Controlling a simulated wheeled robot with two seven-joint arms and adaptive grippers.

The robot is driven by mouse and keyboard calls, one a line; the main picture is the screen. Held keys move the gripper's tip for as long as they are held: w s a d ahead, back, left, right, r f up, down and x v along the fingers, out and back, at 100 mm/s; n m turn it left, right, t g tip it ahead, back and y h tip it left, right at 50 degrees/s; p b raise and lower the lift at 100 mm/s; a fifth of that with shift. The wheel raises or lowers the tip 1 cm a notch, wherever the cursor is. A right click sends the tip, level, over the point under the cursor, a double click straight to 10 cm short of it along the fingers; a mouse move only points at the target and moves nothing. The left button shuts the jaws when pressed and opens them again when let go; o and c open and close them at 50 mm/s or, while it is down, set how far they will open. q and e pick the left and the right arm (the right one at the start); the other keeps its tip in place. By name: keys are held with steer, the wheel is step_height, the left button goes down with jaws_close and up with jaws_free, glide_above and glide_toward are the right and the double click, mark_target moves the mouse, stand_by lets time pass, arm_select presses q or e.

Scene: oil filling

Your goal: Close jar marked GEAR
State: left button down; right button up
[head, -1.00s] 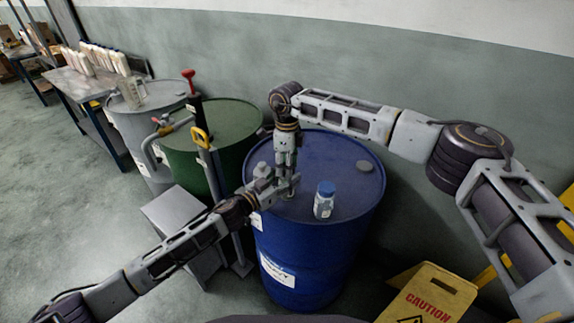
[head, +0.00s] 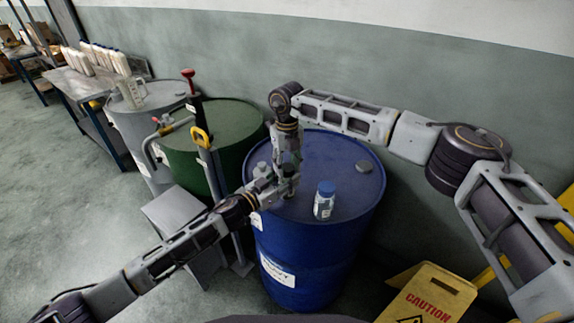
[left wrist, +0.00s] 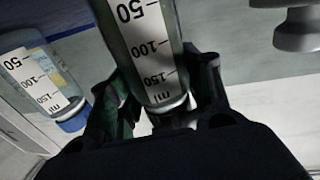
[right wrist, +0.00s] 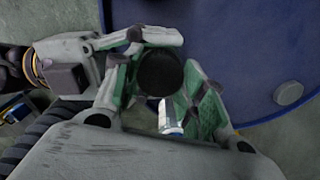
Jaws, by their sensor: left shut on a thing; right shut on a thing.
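My left gripper (head: 277,188) is shut on a clear jar (left wrist: 150,50) with a white millilitre scale, above the left part of the blue drum's top. My right gripper (head: 287,170) points down directly over it and is shut on a round black cap (right wrist: 159,73). The grippers hide most of the held jar in the head view. I cannot tell whether the cap is seated on it. No GEAR marking is legible. A second jar with a blue cap (head: 324,200) stands upright on the drum to the right; it also shows in the left wrist view (left wrist: 35,78).
The blue drum (head: 340,235) has a bung (head: 364,166) on its top. A green drum (head: 220,140) with a hand pump and a grey drum (head: 150,95) stand to the left. A yellow caution sign (head: 432,295) is at the lower right.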

steer(key=shift+m, duration=1.3)
steer(key=o, duration=1.1)
steer(key=shift+r, duration=2.25)
steer(key=shift+f, duration=0.1)
steer(key=shift+c, duration=0.2)
